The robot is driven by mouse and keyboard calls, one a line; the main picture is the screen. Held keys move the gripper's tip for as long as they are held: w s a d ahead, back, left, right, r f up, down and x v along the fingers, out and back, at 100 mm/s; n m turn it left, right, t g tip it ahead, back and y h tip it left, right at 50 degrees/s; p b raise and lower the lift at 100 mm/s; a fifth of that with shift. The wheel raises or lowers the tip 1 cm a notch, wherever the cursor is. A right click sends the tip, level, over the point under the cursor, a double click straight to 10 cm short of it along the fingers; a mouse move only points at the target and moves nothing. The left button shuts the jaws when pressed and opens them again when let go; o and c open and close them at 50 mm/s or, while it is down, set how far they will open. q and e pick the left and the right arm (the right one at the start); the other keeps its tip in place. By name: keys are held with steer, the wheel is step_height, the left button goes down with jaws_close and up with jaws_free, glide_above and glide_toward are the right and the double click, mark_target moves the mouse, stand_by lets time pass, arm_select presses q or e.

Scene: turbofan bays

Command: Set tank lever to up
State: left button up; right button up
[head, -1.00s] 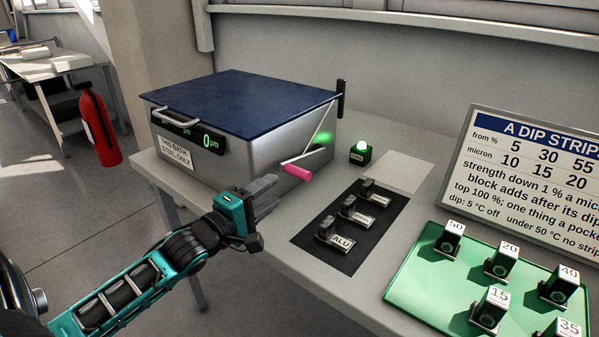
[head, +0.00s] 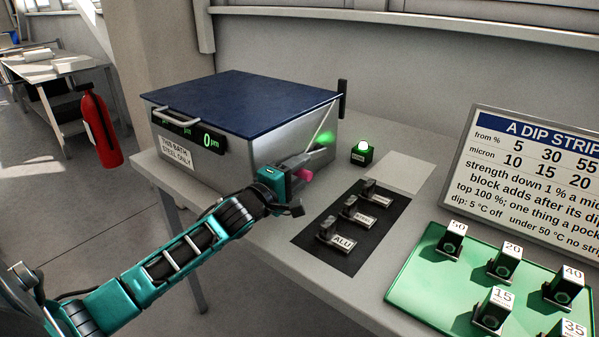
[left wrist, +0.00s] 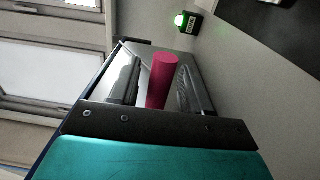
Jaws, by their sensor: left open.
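The tank (head: 230,125) is a metal box with a blue lid, on the bench at the left. Its lever (head: 325,122) is a thin rod on the right side with a pink handle (head: 306,175) at its low end. My left gripper (head: 308,162) is at the handle and partly hides it in the head view. In the left wrist view the pink handle (left wrist: 162,80) stands between the two open fingers (left wrist: 160,88), with a gap on each side. My right gripper is not in view.
A green-lit button box (head: 362,152) stands behind the handle. A black mat (head: 377,220) with several labelled blocks lies to the right, then a green tray (head: 425,285) with numbered blocks. A sign (head: 545,180) stands behind the tray.

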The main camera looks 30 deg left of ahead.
arm_select(q)
steer(key=shift+c, duration=0.3)
jaws_close()
stand_by(0.3)
